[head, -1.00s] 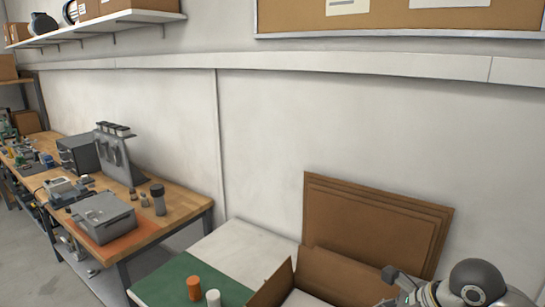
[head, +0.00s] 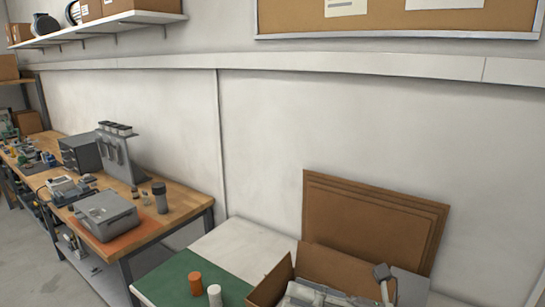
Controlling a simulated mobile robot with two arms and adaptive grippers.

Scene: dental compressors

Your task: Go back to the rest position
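Neither gripper shows clearly in the head view. At the bottom edge, grey mechanical parts (head: 318,294) show at the open cardboard box (head: 340,268). A small dark-grey block on a pale stalk (head: 383,272) stands at the box's right side. I cannot tell whether these are parts of my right gripper or other things. No fingertips can be made out, and nothing is seen held. My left gripper is out of view.
An orange cylinder (head: 195,284) and a white cylinder (head: 214,295) stand on the green mat (head: 165,284). Flat cardboard sheets (head: 375,218) lean on the wall. The wooden bench (head: 180,205) at left holds a grey box (head: 105,215) and tools.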

